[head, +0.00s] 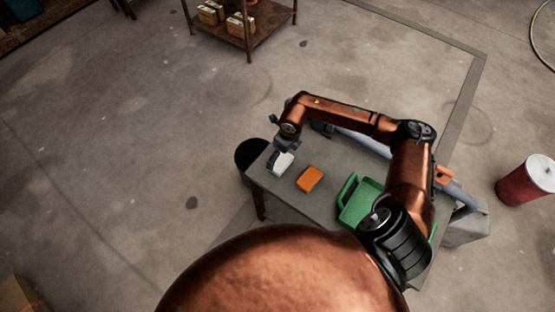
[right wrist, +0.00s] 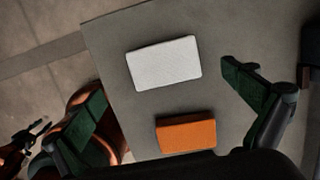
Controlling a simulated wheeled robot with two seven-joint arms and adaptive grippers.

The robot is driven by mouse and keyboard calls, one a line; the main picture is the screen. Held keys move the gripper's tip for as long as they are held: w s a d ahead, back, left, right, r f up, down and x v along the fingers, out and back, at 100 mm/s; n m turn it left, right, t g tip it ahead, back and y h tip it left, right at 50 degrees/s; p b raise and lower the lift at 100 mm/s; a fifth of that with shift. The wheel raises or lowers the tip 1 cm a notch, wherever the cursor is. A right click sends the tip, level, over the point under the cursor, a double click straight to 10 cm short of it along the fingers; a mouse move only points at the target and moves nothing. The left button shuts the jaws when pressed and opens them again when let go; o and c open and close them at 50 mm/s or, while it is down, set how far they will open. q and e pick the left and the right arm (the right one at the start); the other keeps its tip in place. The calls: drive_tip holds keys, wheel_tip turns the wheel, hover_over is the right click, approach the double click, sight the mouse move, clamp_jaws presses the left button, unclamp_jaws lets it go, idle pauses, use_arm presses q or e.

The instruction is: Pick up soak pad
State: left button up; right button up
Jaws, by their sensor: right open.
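A flat white pad (head: 281,163) lies near the left end of the grey table, and an orange block (head: 310,178) lies to its right. The pictures do not settle which one is the soak pad. My right gripper (head: 287,146) is above the table at the white pad in the head view. In the right wrist view its two dark green fingers (right wrist: 165,103) are wide apart and empty, with the white pad (right wrist: 164,63) and orange block (right wrist: 186,135) below. A small copper part with dark jaws, apparently my left gripper (right wrist: 32,143), shows at lower left; its state is unclear.
A dark round bin (head: 247,153) stands at the table's left end. A red drum (head: 520,191) is at the right and a brown shelf (head: 262,37) at the back. Floor at left is clear.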

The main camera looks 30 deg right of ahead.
sight(281, 161)
drive_tip(key=shift+d+f, duration=0.2)
drive_tip(key=shift+f, duration=0.55)
drive_tip(key=f, duration=0.4)
drive_tip(key=shift+w+f+b, duration=0.1)
drive_tip(key=shift+w+b, duration=0.2)
drive_tip(key=shift+w, duration=0.1)
use_arm(q)
drive_tip(key=shift+w+f, duration=0.3)
drive_tip(key=shift+w, duration=0.3)
use_arm(e)
drive_tip(key=shift+c, duration=0.6)
drive_tip(key=c, duration=1)
use_arm(q)
drive_tip(key=shift+s, duration=0.25)
